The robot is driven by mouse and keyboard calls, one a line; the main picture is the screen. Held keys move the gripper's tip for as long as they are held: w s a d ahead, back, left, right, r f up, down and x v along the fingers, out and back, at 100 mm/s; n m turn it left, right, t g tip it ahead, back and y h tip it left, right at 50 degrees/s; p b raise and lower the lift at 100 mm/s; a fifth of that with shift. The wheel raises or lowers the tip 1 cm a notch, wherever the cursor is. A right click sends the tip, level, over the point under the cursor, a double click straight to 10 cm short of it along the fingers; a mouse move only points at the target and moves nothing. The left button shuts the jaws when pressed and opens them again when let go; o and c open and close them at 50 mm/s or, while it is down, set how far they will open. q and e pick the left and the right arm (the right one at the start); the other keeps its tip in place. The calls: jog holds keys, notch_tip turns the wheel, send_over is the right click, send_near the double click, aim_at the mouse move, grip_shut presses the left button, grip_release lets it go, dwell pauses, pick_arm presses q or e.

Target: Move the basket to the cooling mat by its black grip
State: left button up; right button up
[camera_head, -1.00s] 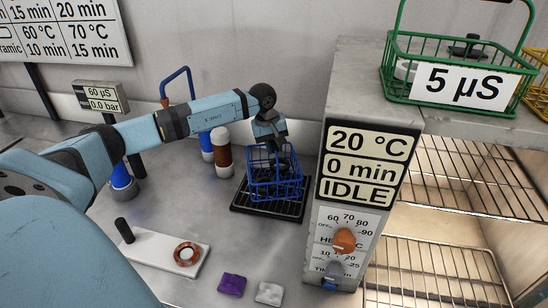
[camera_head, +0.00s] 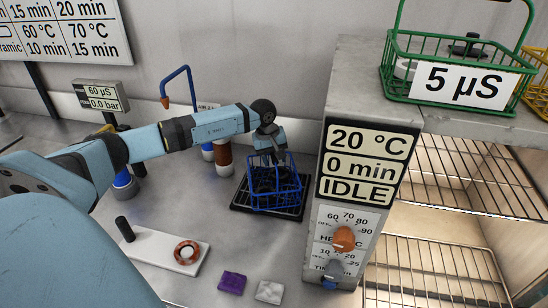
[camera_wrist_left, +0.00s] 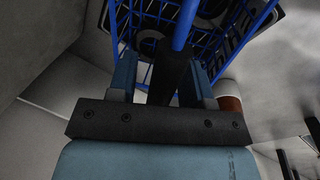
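The blue wire basket (camera_head: 275,192) sits on a black mat (camera_head: 240,208) on the bench, left of the grey control block. Dark contents show inside it. My left gripper (camera_head: 268,152) is at the top of the basket, over its handle. In the left wrist view, the black grip (camera_wrist_left: 170,75) with its blue rod lies between the two fingers of my left gripper (camera_wrist_left: 160,72). The fingers stand apart, with a gap showing on the grip's left side. The basket's blue wires (camera_wrist_left: 225,45) show beyond. My right gripper is not in view.
A control block (camera_head: 345,240) with an IDLE display stands right of the basket. A green basket (camera_head: 400,85) stands on the top shelf. Blue and brown cylinders (camera_head: 223,160) stand behind-left. A white board (camera_head: 160,250) and purple and white cloths (camera_head: 232,283) lie in front.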

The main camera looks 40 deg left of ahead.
pick_arm(q)
notch_tip(320, 180, up, 12)
jog(key=s+a, duration=0.1)
jog(key=s, duration=0.1)
jog(key=shift+a+b, duration=0.2)
jog(key=shift+b, duration=0.25)
dwell(0.5)
